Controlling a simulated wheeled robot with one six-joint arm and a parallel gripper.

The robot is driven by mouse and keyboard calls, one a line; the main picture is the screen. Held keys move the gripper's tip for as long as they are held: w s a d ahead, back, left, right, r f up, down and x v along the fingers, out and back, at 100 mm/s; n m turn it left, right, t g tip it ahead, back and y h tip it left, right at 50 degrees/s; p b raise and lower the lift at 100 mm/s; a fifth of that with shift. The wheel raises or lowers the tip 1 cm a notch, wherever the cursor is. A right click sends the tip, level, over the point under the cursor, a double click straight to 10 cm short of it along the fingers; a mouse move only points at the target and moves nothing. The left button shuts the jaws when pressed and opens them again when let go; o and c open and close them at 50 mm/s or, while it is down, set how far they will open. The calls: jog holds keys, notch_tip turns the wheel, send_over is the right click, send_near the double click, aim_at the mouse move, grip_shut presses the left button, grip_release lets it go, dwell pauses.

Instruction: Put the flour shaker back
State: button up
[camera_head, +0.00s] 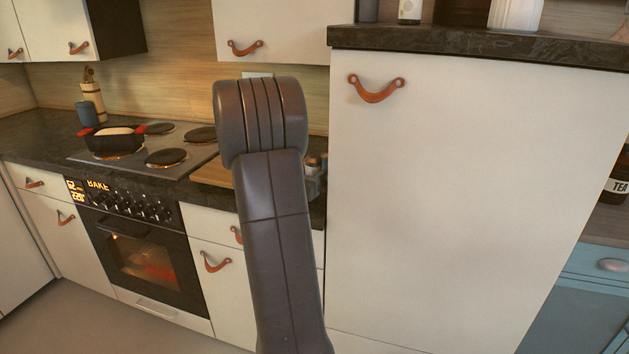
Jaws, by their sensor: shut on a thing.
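My arm rises through the middle of the view and hides most of what is behind it. A small grey part of my gripper (315,184) seems to show just right of the arm, over the counter beside the tall cabinet. Its fingertips are mostly hidden. The flour shaker (313,163) appears to be the small brown-topped thing at the gripper, largely covered and too small to make out well. I cannot tell whether it touches the counter.
A tall white cabinet (450,190) with a dark stone top stands close on the right, with jars on it. Left are the hob (165,158) with a black pot (113,140), the lit oven (145,260) and a wooden board (213,174). Upper cabinets hang above the counter.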

jog(key=f, duration=0.1)
jog(key=w+f, duration=0.1)
jog(key=shift+d+f, duration=0.3)
jog(key=shift+f, duration=0.45)
jog(key=shift+f, duration=0.2)
jog(key=o, duration=1)
jog(key=shift+r, duration=0.2)
jog(key=shift+r+p, duration=0.15)
jog(key=shift+p, duration=0.3)
jog(key=b+v, duration=0.2)
jog(key=v, duration=1)
